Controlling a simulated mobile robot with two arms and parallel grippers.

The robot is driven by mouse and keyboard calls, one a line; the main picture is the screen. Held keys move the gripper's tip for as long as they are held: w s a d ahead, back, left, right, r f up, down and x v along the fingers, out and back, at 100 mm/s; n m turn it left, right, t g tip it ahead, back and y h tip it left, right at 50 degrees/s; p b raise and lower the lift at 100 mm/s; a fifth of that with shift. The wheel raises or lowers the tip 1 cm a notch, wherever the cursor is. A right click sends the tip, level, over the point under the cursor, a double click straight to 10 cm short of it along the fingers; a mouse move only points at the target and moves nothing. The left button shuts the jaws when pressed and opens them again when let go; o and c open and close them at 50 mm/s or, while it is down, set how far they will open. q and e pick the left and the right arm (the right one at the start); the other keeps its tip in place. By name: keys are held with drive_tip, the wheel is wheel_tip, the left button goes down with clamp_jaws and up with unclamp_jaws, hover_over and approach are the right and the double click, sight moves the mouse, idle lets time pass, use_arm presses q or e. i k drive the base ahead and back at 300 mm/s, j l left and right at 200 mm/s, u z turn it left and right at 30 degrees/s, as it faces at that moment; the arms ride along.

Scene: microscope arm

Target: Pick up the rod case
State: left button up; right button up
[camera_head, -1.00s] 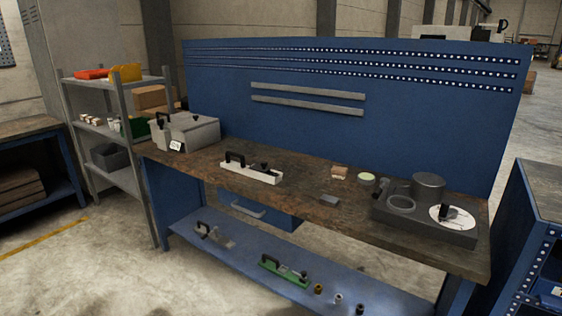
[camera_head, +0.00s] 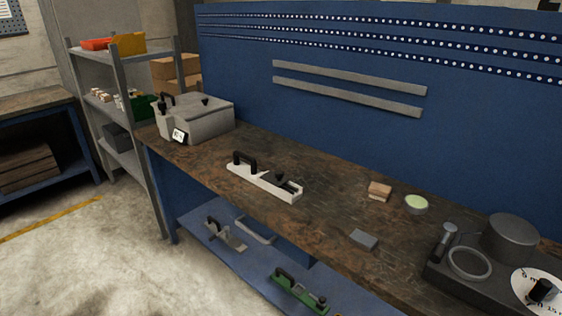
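No label readable here names the rod case, so I cannot tell for certain which object it is. A grey box (camera_head: 203,118) with a black handle and a small white tag stands at the left end of the workbench. A long white holder (camera_head: 262,182) with a black handle lies near the bench's front edge, right of the box. A similar green one (camera_head: 298,292) and a grey one (camera_head: 225,235) lie on the blue lower shelf. Neither of my grippers is in view.
The wooden workbench top (camera_head: 310,165) also bears a small wooden block (camera_head: 379,191), a green-topped round tin (camera_head: 416,203), a grey block (camera_head: 364,239) and a dark machine (camera_head: 510,240) at right. A metal shelf unit (camera_head: 118,95) stands left of the bench. The concrete floor (camera_head: 70,255) in front is clear.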

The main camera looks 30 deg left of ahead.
sight(290, 192)
drive_tip(key=i+j, duration=0.15)
drive_tip(key=j, duration=0.3)
drive_tip(key=i+j+z, duration=0.15)
drive_tip(key=j, duration=0.35)
drive_tip(key=i+j, duration=0.2)
drive_tip(key=j, duration=0.25)
drive_tip(key=i+j+z, duration=0.15)
drive_tip(key=j, duration=0.35)
drive_tip(key=i+j, duration=0.1)
drive_tip(key=j, duration=0.35)
drive_tip(key=i+j+z, duration=0.15)
drive_tip(key=j, duration=0.85)
drive_tip(key=i+z, duration=0.05)
